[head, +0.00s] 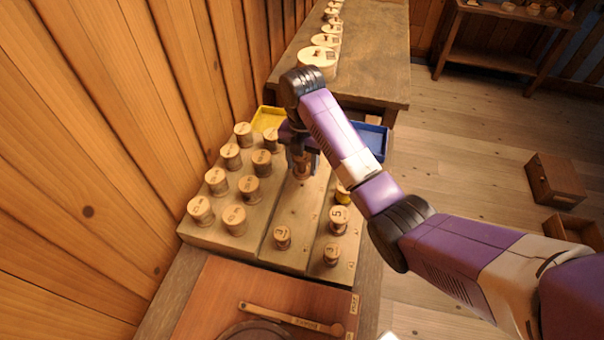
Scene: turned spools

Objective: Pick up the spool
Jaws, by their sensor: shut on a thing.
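My gripper (300,156) points down over the wooden board (290,228), near its back. It is shut on a small turned wooden spool (302,170), whose lower part shows beneath the fingers. The fingers and wrist hide much of this spool, and I cannot tell whether it touches the board. Other spools stand upright on the board: several larger ones at the left, such as one at the front left (201,210), and smaller ones at the right, including one marked 5 (339,219).
A yellow tray (268,117) and a blue tray (375,141) stand behind the board. A brown panel (215,290) with a wooden tool (290,318) lies in front. A plank wall borders the left. Large spools (318,60) line the far table (375,62).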

